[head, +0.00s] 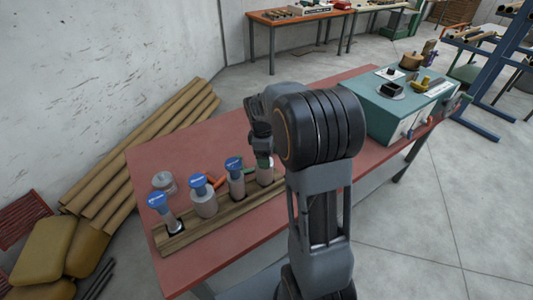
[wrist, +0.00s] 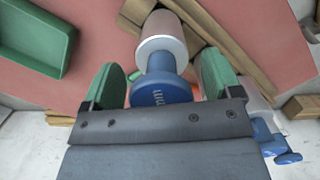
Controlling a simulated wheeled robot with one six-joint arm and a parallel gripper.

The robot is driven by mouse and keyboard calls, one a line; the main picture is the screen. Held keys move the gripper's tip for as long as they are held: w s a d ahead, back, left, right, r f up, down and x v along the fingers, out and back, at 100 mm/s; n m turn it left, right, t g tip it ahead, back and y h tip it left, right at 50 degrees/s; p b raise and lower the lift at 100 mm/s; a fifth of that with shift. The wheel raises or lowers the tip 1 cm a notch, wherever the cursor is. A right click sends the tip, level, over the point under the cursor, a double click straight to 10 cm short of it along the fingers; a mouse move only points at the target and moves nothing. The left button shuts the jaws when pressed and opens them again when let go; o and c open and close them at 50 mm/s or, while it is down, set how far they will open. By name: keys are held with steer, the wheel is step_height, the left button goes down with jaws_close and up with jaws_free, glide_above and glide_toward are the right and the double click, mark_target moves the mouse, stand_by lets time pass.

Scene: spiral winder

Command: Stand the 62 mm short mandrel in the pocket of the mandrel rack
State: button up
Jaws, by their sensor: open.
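The wooden mandrel rack (head: 222,217) lies along the red bench. Three blue-capped mandrels stand along it: one at the left end (head: 171,221), a wider one (head: 204,203) and another (head: 237,184). A further grey mandrel (head: 265,174) is at its right end, its top hidden by my gripper. In the wrist view, my gripper (wrist: 160,78) is open, with green fingers on either side of a grey mandrel (wrist: 163,40) with a blue cap (wrist: 160,90). The cap's lettering is unreadable, so I cannot tell which mandrel is 62 mm. The pocket is not clearly visible.
A round metal piece (head: 164,182) lies behind the rack, near orange-handled items (head: 216,181). A green tray (wrist: 35,38) shows in the wrist view. A teal machine (head: 397,105) stands at the bench's right.

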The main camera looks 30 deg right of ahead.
step_height(320, 180, up, 14)
steer(key=w+a, duration=0.1)
steer(key=shift+a, duration=0.2)
stand_by(0.3)
steer(key=shift+f, duration=0.15)
stand_by(0.3)
steer(key=f+m, duration=0.3)
steer(key=m, duration=0.1)
steer(key=shift+s+a+t, duration=0.2)
steer(key=shift+a+t, duration=0.05)
steer(key=shift+t, duration=0.05)
steer(key=s+a+f+m+t, duration=0.1)
steer(key=s+a+m+t, duration=0.1)
steer(key=s, duration=0.6)
steer(key=s+a+f+m+t+y, duration=0.1)
steer(key=s+a+m+t, duration=0.1)
steer(key=s+a+m, duration=0.2)
steer(key=shift+s+a+f+m, duration=0.25)
steer(key=shift+s+a, duration=0.75)
steer(key=shift+s, duration=1.2)
